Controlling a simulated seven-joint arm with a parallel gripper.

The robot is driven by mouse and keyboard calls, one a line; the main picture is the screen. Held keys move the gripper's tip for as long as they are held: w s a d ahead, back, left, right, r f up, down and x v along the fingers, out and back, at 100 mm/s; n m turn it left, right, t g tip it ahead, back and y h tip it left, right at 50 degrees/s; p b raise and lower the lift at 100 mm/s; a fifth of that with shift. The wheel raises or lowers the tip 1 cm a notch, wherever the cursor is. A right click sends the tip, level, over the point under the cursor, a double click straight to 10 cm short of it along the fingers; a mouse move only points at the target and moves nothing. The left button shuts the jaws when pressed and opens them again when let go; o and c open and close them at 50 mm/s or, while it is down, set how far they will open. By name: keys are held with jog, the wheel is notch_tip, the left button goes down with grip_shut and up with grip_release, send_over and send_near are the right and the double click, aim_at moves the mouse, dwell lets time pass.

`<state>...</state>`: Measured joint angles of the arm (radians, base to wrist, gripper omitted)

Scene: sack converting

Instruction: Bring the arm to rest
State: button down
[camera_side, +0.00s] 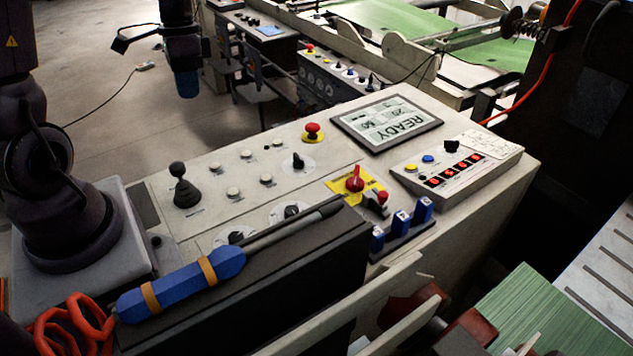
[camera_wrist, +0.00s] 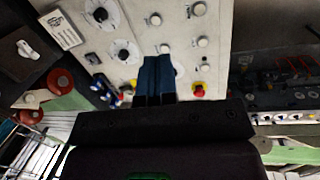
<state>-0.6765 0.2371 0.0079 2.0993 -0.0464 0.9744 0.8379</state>
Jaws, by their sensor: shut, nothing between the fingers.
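My gripper (camera_side: 187,84) hangs at the upper left of the side view, with its blue fingertips pointing down. It is well above and beyond the far edge of the control panel (camera_side: 215,170), touching nothing I can see. In the wrist view my gripper's two blue fingers (camera_wrist: 157,76) lie together, shut and empty. Behind them that view shows the panel face with several white buttons (camera_wrist: 165,48), dark knobs and a red stop button (camera_wrist: 198,91).
The panel carries a black joystick (camera_side: 182,186), a red mushroom button (camera_side: 312,131), a READY screen (camera_side: 388,122) and a red-handled switch (camera_side: 355,179). A blue-handled tool (camera_side: 185,284) lies on a dark box in front. Open floor (camera_side: 95,100) lies at the left.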

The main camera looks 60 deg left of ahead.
jog(key=s+d+r+t, duration=0.2)
jog(key=d+r, duration=0.4)
jog(key=d, duration=0.3)
jog(key=s+d+r+n+t+y, duration=0.1)
jog(key=s+d+r+t, duration=0.1)
jog(key=d+r+t, duration=0.2)
jog(key=d+r, duration=0.3)
jog(key=d, duration=0.2)
jog(key=shift+s+d+t+y, duration=0.15)
jog(key=shift+d+t+y, duration=0.15)
jog(key=shift+d+t, duration=0.1)
jog(key=c, duration=1.8)
grip_release()
jog(key=shift+r, duration=0.1)
jog(key=shift+c, duration=0.2)
dwell(0.8)
